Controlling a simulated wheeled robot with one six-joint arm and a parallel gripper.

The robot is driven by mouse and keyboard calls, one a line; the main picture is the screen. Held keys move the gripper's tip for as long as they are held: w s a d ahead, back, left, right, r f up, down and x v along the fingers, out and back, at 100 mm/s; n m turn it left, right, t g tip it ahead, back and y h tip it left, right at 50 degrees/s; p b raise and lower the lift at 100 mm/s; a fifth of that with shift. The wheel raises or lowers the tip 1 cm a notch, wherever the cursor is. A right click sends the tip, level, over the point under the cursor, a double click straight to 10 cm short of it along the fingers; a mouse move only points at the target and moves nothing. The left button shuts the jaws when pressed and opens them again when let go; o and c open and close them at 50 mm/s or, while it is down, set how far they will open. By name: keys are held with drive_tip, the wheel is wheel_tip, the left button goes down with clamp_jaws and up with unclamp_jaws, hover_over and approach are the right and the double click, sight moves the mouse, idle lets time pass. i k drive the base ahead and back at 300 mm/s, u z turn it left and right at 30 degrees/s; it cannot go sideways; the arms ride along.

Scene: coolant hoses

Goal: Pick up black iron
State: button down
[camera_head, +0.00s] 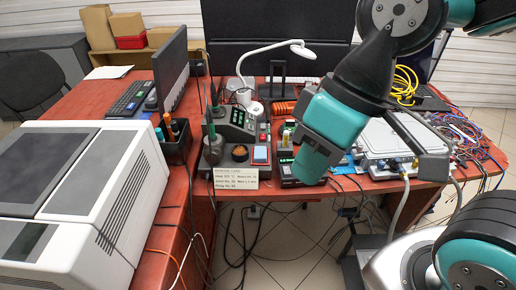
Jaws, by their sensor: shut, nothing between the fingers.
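A slim dark iron (213,98) stands upright, handle up, in a dark holder (212,150) at the front of the red-brown bench, left of centre. It looks black to dark green. My gripper (432,166), a grey part at the end of my teal and black arm, is on the right, over the front edge of the bench near a white-grey device. It is well to the right of the iron, shut and empty. My wrist hides part of the bench between them.
A soldering station (236,122) stands beside the holder, with a small card (236,179) in front. A white lamp (270,50) arches behind. A monitor (171,69) and pen cup (175,146) are left. Cables (460,140) clutter the right; others hang below the bench.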

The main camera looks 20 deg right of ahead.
sight(215, 109)
drive_tip(key=z, duration=0.05)
drive_tip(key=k, duration=0.5)
drive_tip(key=u, duration=1.4)
drive_tip(key=i, duration=0.6)
drive_tip(key=z, duration=0.85)
